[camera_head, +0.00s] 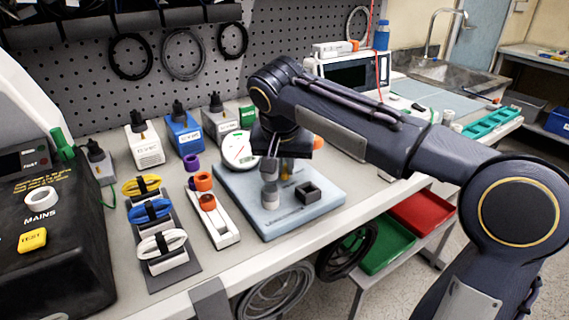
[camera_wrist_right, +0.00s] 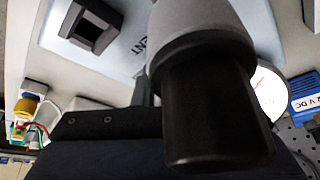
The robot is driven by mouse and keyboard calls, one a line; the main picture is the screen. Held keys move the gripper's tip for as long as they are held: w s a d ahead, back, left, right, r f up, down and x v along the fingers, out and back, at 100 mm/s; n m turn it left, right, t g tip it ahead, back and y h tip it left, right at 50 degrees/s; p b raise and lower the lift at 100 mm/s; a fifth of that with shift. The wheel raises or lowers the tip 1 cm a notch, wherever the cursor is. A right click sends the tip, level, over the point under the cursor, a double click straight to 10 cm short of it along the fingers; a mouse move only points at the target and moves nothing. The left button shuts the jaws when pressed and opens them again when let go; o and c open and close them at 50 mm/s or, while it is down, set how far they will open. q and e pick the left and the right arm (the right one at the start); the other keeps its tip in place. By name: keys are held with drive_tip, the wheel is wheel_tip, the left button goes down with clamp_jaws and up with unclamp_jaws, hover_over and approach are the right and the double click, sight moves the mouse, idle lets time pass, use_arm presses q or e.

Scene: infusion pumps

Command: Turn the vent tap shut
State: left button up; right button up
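A light blue board (camera_head: 240,193) on the bench carries a short grey post (camera_head: 270,196), a dark hollow square block (camera_head: 308,192) and a brass-coloured part (camera_head: 287,169). My right gripper (camera_head: 275,168) points down over the board, right above the grey post. In the right wrist view a dark-ended grey cylinder (camera_wrist_right: 208,100) fills the middle, close to the camera, beside the lettering "ENT" on the board; I cannot tell whether it is the tap. The hollow block (camera_wrist_right: 90,28) shows there too. Whether my fingers grip anything is hidden. My left gripper is not seen.
A white tray with orange parts (camera_head: 222,236) lies left of the board, and a round white dial (camera_head: 238,148) stands behind it. Cable coils (camera_head: 150,210) lie further left. Red (camera_head: 422,210) and green (camera_head: 385,250) bins sit below the bench's front edge.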

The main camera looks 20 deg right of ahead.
clamp_jaws()
drive_tip(key=shift+r, duration=0.1)
drive_tip(key=m+p, duration=0.2)
drive_tip(key=shift+w+a+r+m+g+h, duration=0.1)
drive_tip(key=shift+m+g+h, duration=0.2)
drive_tip(key=shift+h, duration=0.1)
drive_tip(key=m+g+p, duration=0.1)
drive_tip(key=m+p, duration=0.1)
drive_tip(key=shift+a+m+h, duration=0.1)
drive_tip(key=shift+m+h, duration=0.2)
drive_tip(key=shift+m, duration=0.1)
drive_tip(key=shift+w+m+p, duration=0.15)
drive_tip(key=shift+m+p, duration=0.35)
drive_tip(key=shift+m, duration=0.3)
drive_tip(key=o, duration=0.5)
unclamp_jaws()
